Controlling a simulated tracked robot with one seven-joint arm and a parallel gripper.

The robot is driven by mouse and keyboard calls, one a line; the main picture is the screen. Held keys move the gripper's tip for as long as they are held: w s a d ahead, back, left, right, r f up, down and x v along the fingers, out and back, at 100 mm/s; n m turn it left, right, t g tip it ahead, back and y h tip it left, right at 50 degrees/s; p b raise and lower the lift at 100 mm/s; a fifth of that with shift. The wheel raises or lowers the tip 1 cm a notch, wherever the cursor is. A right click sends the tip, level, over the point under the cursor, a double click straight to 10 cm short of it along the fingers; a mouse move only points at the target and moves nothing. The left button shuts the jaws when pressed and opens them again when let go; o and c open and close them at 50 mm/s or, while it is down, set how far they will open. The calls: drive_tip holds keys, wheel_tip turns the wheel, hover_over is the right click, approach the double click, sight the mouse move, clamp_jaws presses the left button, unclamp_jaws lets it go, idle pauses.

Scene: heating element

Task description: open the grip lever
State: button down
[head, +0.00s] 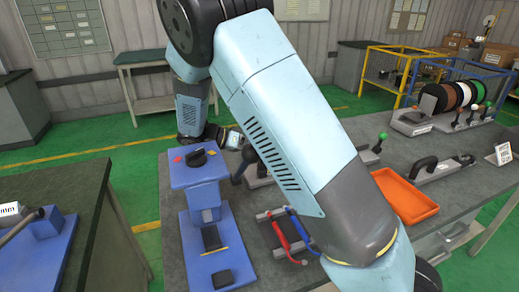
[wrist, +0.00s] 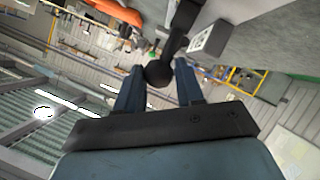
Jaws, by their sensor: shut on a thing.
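The grip lever (wrist: 178,40) is a black bar with a round black knob at its end, seen in the wrist view. My gripper (wrist: 158,78) has its two dark blue fingers on either side of the knob and is shut on it. In the head view, the end of my gripper (head: 232,139) is small and partly hidden by my arm, just right of the blue press-like device. A dark upright part (head: 240,168) shows below it, but I cannot tell if it is the lever.
The blue device (head: 203,172) stands on the grey bench. Cable reels stand at the back right.

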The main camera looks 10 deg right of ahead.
drive_tip(key=c, duration=0.9)
unclamp_jaws()
drive_tip(key=shift+a+f, duration=0.25)
drive_tip(key=shift+c, duration=0.2)
drive_tip(key=shift+o, duration=1.1)
drive_tip(key=shift+w+d+r, duration=0.1)
drive_tip(key=shift+r, duration=0.05)
drive_tip(key=v, duration=1.3)
drive_tip(key=shift+a, duration=0.35)
drive_tip(key=shift+r, duration=0.1)
